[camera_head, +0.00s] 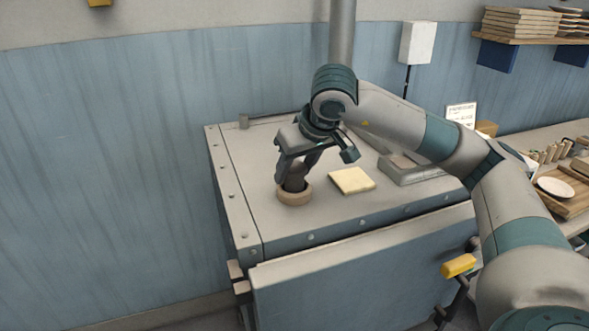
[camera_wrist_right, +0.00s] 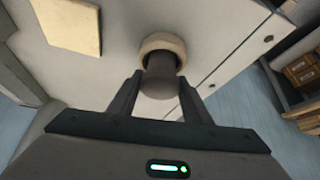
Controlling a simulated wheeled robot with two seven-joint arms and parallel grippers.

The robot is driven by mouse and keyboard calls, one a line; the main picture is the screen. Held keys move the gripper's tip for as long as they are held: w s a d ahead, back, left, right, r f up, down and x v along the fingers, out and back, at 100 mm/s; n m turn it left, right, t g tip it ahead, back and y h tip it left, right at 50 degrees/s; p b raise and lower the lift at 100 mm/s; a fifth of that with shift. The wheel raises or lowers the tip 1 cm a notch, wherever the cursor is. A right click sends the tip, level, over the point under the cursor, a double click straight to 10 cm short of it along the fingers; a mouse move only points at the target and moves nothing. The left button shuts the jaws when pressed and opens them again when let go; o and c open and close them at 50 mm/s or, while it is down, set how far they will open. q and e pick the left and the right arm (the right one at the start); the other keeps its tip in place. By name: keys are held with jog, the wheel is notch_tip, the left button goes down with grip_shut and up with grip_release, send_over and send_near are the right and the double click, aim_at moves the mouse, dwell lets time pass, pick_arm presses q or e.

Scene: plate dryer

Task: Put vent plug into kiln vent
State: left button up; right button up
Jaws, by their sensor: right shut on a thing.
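The kiln vent (camera_head: 294,194) is a tan ring on the kiln's grey top, near its front left part. It also shows in the right wrist view (camera_wrist_right: 150,42). The vent plug (camera_wrist_right: 161,80), a dark grey-brown cylinder, stands at the ring's opening; in the head view it is a small dark shape (camera_head: 296,183) under the fingers. I cannot tell how deep it sits. My right gripper (camera_head: 297,172) points down over the vent, with its fingers on either side of the plug and shut on it. My left gripper is not in view.
A cream square pad (camera_head: 351,180) lies on the kiln top (camera_head: 240,180) right of the vent. A grey block (camera_head: 408,168) sits farther right, and a vertical pipe (camera_head: 342,35) rises behind. A side table at right holds a white plate (camera_head: 555,187).

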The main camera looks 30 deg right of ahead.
jog(key=o, duration=1.2)
jog(key=shift+s+r, duration=0.25)
jog(key=shift+r, duration=0.2)
jog(key=shift+b+v, duration=1.55)
jog(key=shift+v, duration=6.7)
jog(key=shift+a+f, duration=0.1)
